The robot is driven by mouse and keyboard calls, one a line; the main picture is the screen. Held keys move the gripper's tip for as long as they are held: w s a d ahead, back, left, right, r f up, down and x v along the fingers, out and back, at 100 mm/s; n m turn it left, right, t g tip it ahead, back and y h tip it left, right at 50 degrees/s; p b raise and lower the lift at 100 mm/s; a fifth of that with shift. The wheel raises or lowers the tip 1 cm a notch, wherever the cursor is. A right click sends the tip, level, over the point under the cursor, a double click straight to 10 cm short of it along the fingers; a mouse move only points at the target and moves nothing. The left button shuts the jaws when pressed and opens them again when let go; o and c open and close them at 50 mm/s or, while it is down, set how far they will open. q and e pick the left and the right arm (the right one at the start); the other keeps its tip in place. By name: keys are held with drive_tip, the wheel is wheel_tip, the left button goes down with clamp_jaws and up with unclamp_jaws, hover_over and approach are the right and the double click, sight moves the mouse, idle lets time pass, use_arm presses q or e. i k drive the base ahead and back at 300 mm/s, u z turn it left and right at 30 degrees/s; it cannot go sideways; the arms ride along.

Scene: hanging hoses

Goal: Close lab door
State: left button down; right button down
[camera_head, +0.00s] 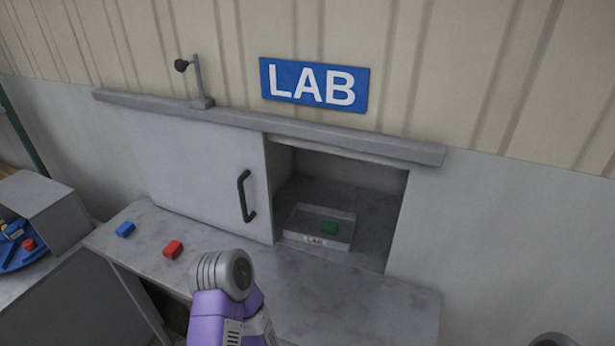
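The lab door (195,165) is a light grey sliding panel hanging below a grey rail (270,125). A dark vertical handle (246,196) is near its right edge. The door stands to the left of a rectangular opening (375,215) in the wall, which is uncovered. A blue LAB sign (313,84) is above the rail. One of my arms, purple and grey, rises from the bottom edge below the handle, apart from the door. Neither of my grippers shows.
A grey box (45,205) stands at far left.

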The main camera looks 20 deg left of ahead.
sight(217, 175)
drive_tip(key=z, duration=0.75)
drive_tip(key=k, duration=0.95)
drive_tip(key=u, duration=1.75)
drive_tip(key=i, duration=0.4)
drive_tip(key=u, duration=0.1)
